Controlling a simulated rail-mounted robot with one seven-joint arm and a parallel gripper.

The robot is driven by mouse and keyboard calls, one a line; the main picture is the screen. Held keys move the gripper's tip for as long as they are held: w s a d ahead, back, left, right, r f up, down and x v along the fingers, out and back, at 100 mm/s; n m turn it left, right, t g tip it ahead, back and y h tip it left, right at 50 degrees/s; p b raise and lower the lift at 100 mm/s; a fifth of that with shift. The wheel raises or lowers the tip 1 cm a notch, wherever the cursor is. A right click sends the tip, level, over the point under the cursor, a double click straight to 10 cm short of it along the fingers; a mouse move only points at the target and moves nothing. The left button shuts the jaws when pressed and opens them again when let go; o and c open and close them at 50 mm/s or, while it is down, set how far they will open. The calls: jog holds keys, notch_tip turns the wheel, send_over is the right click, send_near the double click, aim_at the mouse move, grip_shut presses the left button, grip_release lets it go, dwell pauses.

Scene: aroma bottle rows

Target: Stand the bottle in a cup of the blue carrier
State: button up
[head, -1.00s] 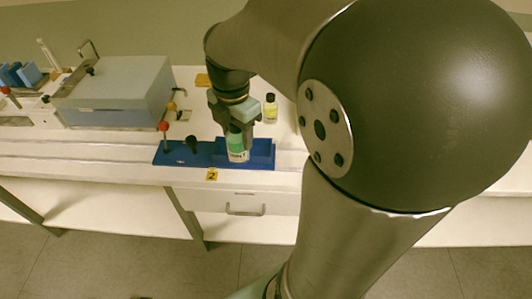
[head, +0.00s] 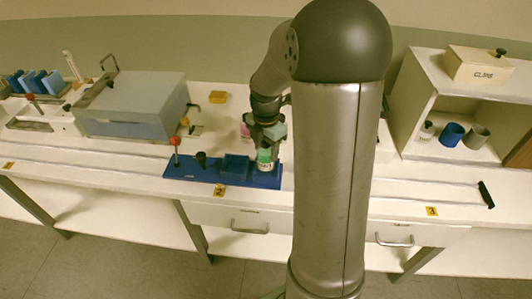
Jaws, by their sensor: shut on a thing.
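The blue carrier (head: 196,174) lies on the bench, left of my upright arm. A raised square blue cup (head: 236,167) stands on its right half. My gripper (head: 266,144) points down over the carrier's right end and is shut on a bottle with a green and white label (head: 265,158). The bottle looks upright, just right of the raised cup. Its lower end is at the carrier; I cannot tell whether it is inside a cup or just above it. The gripper hides its top.
A red-topped post (head: 175,141) and a black knob (head: 201,158) rise at the carrier's left. A grey-blue box (head: 135,105) stands behind left. A white shelf (head: 407,101) with cups stands right. A small pinkish object (head: 245,131) is partly hidden behind the gripper.

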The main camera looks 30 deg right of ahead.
aim_at(267, 156)
jog(key=shift+w+d+f, duration=0.15)
jog(key=shift+d+f, duration=0.05)
jog(key=shift+f, duration=1.6)
jog(key=shift+f, duration=0.1)
jog(key=shift+f, duration=0.15)
jog(key=o, duration=1.1)
